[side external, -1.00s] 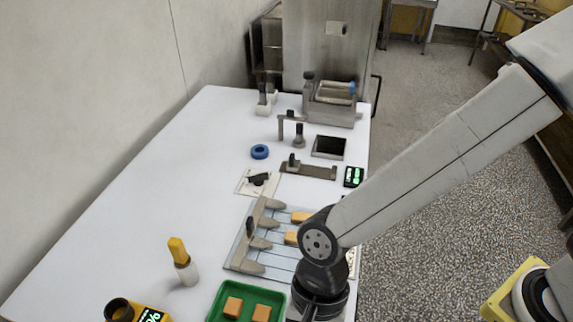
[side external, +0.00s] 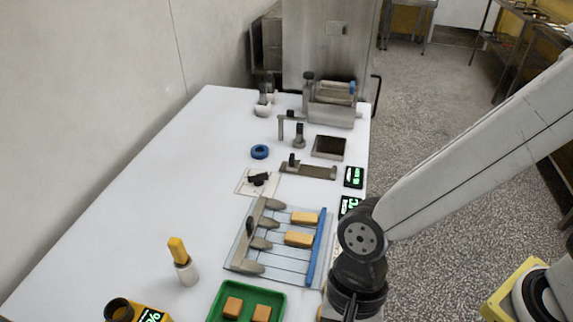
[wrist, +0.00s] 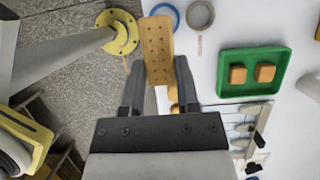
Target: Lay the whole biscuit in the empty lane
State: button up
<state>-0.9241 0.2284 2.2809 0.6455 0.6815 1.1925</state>
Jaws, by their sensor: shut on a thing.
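My gripper (wrist: 160,66) is shut on a tan rectangular biscuit (wrist: 158,42) with rows of small holes, which sticks out past the fingertips in the wrist view. In the side view my wrist is at the bottom right of the mesh, and the fingertips are out of clear sight. The mesh (side external: 281,277) has grey wedge-shaped dividers on its left and a blue bar (side external: 317,248) on its right. Two biscuits lie in its far lanes, one at the back (side external: 305,218) and one in front of it (side external: 299,239). The nearest lane (side external: 285,264) is bare.
A green tray (side external: 217,303) with two small square biscuits stands in front of the mesh. A yellow-topped bottle (side external: 181,262) stands left of it. The table's left side is clear.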

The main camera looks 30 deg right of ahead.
jog(key=shift+w+a+f+m, duration=0.1)
jog(key=shift+w+f+m, duration=0.1)
jog(key=shift+w+m, duration=0.25)
jog(key=w+f+m+t+y, duration=0.2)
jog(key=w+f+m+t, duration=0.15)
jog(key=w+m, duration=0.55)
jog(key=m+t+h, duration=0.2)
jog(key=m+t, duration=0.1)
jog(key=m, duration=0.5)
send_over(294, 266)
jog(key=d, duration=0.1)
jog(key=f, duration=0.5)
jog(key=shift+s+f, duration=0.25)
jog(key=shift+s, duration=0.05)
jog(key=shift+f, duration=0.8)
jog(key=shift+f, duration=0.35)
jog(key=shift+f, duration=0.5)
